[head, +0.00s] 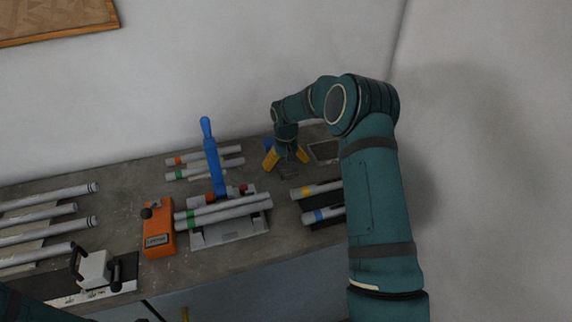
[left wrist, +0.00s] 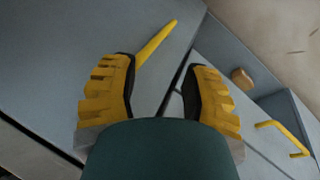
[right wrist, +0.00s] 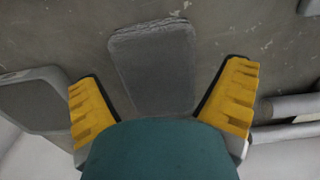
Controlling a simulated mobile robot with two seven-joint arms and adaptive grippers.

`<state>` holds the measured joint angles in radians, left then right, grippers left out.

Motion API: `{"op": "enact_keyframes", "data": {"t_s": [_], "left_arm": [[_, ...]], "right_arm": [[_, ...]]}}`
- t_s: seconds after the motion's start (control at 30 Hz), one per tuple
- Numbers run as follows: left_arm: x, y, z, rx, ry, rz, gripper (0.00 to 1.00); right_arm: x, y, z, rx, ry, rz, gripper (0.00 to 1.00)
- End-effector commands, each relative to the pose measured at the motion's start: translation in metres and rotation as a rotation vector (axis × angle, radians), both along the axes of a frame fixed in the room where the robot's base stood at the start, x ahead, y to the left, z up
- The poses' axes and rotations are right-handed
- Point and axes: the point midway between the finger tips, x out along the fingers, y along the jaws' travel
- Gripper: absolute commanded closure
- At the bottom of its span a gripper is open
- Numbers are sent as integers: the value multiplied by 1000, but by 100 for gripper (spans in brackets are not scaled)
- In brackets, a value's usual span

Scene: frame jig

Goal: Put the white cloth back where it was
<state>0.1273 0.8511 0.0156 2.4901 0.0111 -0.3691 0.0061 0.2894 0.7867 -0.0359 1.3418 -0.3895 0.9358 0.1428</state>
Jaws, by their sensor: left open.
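No plainly white cloth shows. A flat dark grey pad (right wrist: 153,68) with a rough, frayed-looking edge lies on the bench between my right fingers in the right wrist view. It also shows as a small grey patch in the head view (head: 289,173). I cannot tell whether it is the cloth. My right gripper (head: 287,163) is open above it, pointing down, with nothing held between its fingers (right wrist: 160,78). My left gripper (left wrist: 160,75) is open and empty in front of grey cabinet fronts, and is out of the head view.
A dark shallow tray (head: 325,151) lies just right of my right gripper. A clamp fixture (head: 230,232) with tubes and a blue handle (head: 213,160) stands left of it. An orange device (head: 158,229) stands farther left. Labelled tubes (head: 318,190) lie at the right, near my arm.

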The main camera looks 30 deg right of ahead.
Motion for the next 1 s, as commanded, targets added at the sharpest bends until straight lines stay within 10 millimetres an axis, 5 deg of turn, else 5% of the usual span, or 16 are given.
{"op": "enact_keyframes", "data": {"t_s": [0.33, 0.8, 1.0], "left_arm": [[1, 0, 3, 0, -2, 2, 53], [3, 1, 11, 2, -8, 6, 53], [4, 1, 13, 2, -10, 8, 53]], "right_arm": [[1, 0, 13, -1, -2, 0, 4], [0, 0, 102, -2, -4, 0, 4], [0, 0, 120, -1, 0, 0, 4]]}}
